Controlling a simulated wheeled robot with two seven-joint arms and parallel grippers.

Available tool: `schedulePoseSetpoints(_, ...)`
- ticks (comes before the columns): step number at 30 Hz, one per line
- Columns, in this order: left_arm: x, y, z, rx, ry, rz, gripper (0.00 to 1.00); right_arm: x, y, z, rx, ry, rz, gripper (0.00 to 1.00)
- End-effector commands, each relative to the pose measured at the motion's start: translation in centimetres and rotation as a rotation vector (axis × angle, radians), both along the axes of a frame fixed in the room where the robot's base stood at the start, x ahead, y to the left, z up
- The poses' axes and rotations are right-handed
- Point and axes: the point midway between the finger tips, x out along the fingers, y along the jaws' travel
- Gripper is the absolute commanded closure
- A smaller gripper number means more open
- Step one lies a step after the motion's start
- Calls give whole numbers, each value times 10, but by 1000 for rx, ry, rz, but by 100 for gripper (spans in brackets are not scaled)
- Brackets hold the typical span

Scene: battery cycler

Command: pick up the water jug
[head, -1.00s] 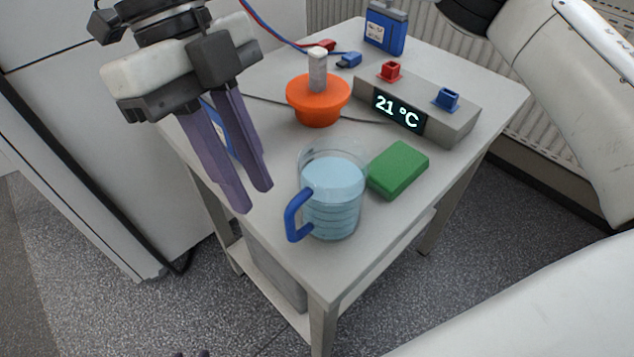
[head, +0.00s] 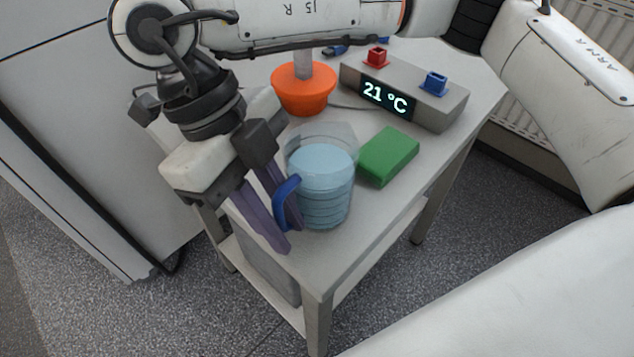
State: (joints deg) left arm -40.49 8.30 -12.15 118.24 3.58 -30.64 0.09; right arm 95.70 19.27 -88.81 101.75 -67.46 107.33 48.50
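The water jug (head: 325,195) is a clear round vessel with pale blue water and a blue handle (head: 283,208) on its left side. It stands upright on the table (head: 378,207) near the front corner. My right gripper (head: 286,238) points down at the handle, with its two purple fingers a little apart. The handle overlaps the right-hand finger in the picture. I cannot tell whether they touch. No grip on the handle shows. My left gripper is not in view.
A green block (head: 388,157) lies just right of the jug. An orange bowl-like piece (head: 303,92) stands behind it. A grey unit reading 21 °C (head: 437,107) with a red socket (head: 377,57) and a blue socket (head: 434,82) stands back right. A white cabinet (head: 60,140) is left.

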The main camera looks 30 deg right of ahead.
Motion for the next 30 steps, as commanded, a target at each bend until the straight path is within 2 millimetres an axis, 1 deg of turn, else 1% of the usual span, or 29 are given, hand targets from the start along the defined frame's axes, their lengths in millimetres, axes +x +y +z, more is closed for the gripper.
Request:
schedulePoseSetpoints(4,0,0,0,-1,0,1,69,0,0,0,0,0,0,81)
schedulePoseSetpoints(5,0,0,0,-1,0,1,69,0,0,0,0,0,0,82)
schedulePoseSetpoints(6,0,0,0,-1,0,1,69,0,0,0,0,0,0,89)
schedulePoseSetpoints(8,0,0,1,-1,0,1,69,0,0,0,0,0,0,99)
schedulePoseSetpoints(9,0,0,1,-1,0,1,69,0,0,0,0,0,0,100)
schedulePoseSetpoints(30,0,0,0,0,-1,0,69,0,0,1,0,0,0,100)
